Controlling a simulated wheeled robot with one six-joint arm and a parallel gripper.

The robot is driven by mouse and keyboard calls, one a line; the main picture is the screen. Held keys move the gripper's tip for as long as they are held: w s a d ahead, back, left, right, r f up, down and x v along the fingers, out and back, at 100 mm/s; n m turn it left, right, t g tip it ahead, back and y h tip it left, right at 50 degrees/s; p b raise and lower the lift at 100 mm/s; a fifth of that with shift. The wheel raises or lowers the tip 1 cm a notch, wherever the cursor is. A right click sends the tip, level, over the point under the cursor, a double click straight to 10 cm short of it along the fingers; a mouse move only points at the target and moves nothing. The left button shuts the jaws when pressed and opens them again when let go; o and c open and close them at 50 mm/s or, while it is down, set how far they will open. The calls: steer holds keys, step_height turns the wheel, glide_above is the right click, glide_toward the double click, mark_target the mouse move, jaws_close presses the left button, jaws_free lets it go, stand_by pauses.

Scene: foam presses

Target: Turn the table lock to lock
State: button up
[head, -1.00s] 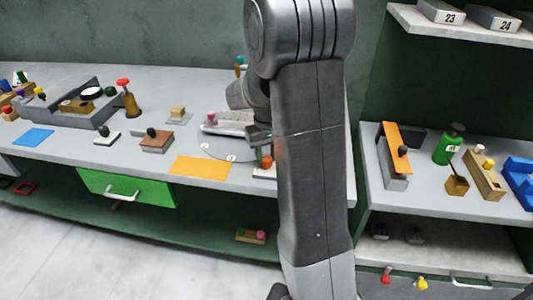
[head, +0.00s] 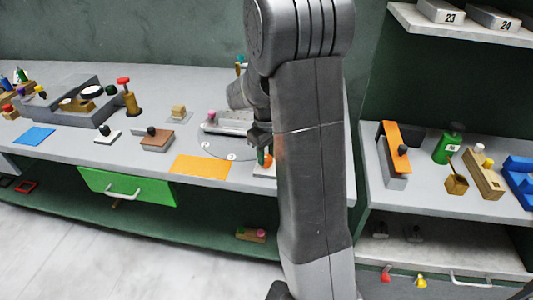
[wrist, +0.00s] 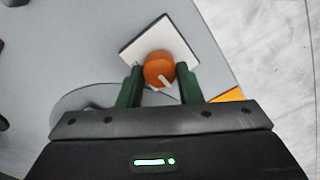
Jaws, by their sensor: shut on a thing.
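The table lock is an orange round knob (wrist: 157,68) with a white mark on a white square plate (wrist: 183,45). In the wrist view the white mark points down and slightly right, toward my gripper. My gripper (wrist: 159,72) is shut on the knob, with one dark green finger on each side of it. In the head view the orange knob (head: 268,161) and its plate (head: 262,173) show at the table's right part, partly hidden by my arm. My gripper (head: 262,150) is just above the plate there.
A grey round disc (head: 225,151) and a white tray-like fixture (head: 228,122) lie left of the lock. An orange mat (head: 200,166) lies at the front edge. A brown block with a black knob (head: 157,140) stands farther left. A green drawer (head: 130,187) is below.

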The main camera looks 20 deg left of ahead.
mark_target(266, 157)
steer(key=o, duration=1)
steer(key=shift+r, duration=0.15)
step_height(266, 157, up, 14)
steer(key=shift+f, duration=0.2)
steer(key=shift+f, duration=0.15)
step_height(266, 157, down, 14)
steer(key=shift+r, duration=0.15)
steer(key=shift+r, duration=0.1)
stand_by(0.4)
